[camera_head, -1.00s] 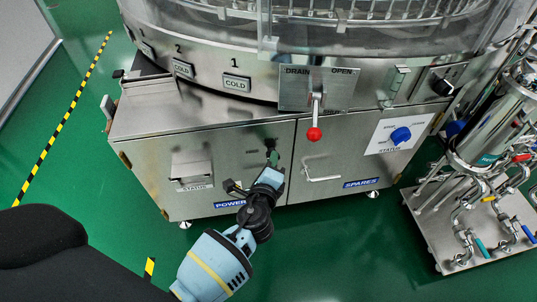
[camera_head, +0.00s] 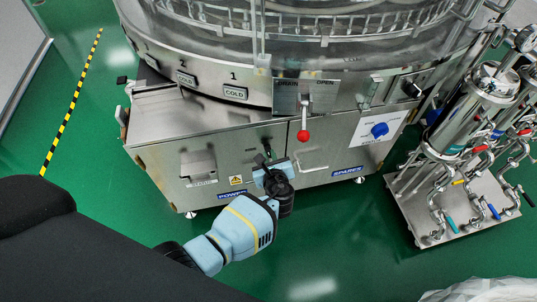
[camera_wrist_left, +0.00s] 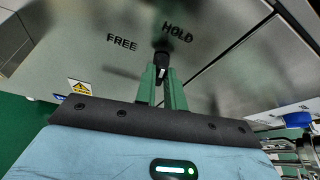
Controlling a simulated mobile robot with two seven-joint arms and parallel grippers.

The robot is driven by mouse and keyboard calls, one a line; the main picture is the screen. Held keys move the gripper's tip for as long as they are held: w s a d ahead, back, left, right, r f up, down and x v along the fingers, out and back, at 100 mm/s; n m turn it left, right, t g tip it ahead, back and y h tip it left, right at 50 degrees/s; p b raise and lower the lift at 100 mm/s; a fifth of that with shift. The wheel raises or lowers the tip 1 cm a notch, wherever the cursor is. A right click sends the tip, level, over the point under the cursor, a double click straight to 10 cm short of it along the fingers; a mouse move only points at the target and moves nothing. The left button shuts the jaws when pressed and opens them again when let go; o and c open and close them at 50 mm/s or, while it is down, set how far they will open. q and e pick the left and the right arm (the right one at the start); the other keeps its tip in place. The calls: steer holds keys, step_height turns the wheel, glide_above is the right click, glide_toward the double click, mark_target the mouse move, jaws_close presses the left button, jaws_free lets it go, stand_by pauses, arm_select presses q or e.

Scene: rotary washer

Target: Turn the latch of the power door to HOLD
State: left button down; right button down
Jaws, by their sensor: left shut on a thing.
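The power door (camera_head: 222,170) is the left metal door of the washer's lower cabinet. Its small black latch (camera_head: 267,149) is near the door's upper right corner. It also shows in the left wrist view (camera_wrist_left: 162,60), with a white mark on it. The label FREE (camera_wrist_left: 122,42) is left of the latch and the label HOLD (camera_wrist_left: 178,32) is just above and to its right. My left gripper (camera_head: 270,162) is at the latch; in the wrist view its green fingers (camera_wrist_left: 162,78) are shut on it. Which label the latch points to is unclear. My right gripper is not in view.
A drain lever with a red ball (camera_head: 303,136) hangs right of the latch. The spares door (camera_head: 335,155) with its bar handle is beside the power door. A pipe skid (camera_head: 450,190) stands at the right. Green floor in front is mostly clear.

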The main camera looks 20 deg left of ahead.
arm_select(q)
steer(key=shift+w+r+m+y, duration=0.1)
steer(key=shift+w+m+y, duration=0.05)
steer(key=shift+m+y, duration=0.3)
steer(key=shift+m+g, duration=0.25)
steer(key=shift+g, duration=0.05)
steer(key=c, duration=1.5)
jaws_free()
steer(key=shift+p+v, duration=1.95)
steer(key=shift+v, duration=1.95)
